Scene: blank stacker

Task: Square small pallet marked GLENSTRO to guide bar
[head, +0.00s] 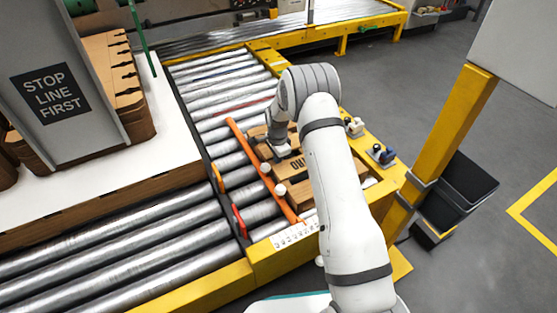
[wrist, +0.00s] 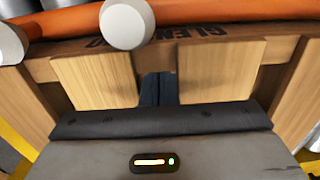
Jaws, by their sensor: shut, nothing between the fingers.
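The small wooden pallet (head: 296,187) lies on the rollers, partly hidden by my arm in the head view. Dark lettering reading "GLEN" shows on its board (wrist: 262,50) in the wrist view; the rest is covered. The orange guide bar (head: 244,143) runs diagonally along the pallet's left side, and across the top of the wrist view (wrist: 250,10). White round knobs (wrist: 127,24) on the bar reach toward the board; I cannot tell whether they touch. My gripper (wrist: 158,88) is shut and empty, its dark fingers low between two pallet blocks.
Bare rollers (head: 212,80) lie beyond the pallet. A yellow side frame with clamps (head: 381,154) borders it on the right. A white table with stacked brown blanks (head: 112,75) and a sign (head: 50,92) stands left. A yellow post (head: 440,150) rises at right.

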